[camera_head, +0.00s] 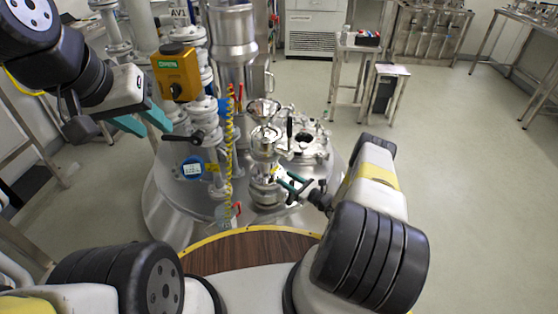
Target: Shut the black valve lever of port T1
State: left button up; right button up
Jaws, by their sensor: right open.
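A black lever (184,137) sticks out to the left from a steel valve on the left side of the vessel. A second, upright black handle (290,126) stands on the vessel lid. I cannot read a T1 mark, so I cannot tell which belongs to that port. My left gripper (154,130) is open and empty, with its teal fingers apart, just up and left of the first lever in the picture. My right gripper (284,183) is open beside the steel fitting (267,190) at the vessel's front; whether it touches is unclear.
The steel vessel (165,205) carries several pipes, a yellow actuator box (176,74), a blue round tag (191,169) and a yellow coiled hose (229,145). A small table (355,45) stands behind. The floor to the right is clear.

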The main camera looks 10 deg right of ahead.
jog(key=shift+w+a, duration=0.2)
jog(key=shift+w, duration=0.1)
grip_shut()
dwell(1.3)
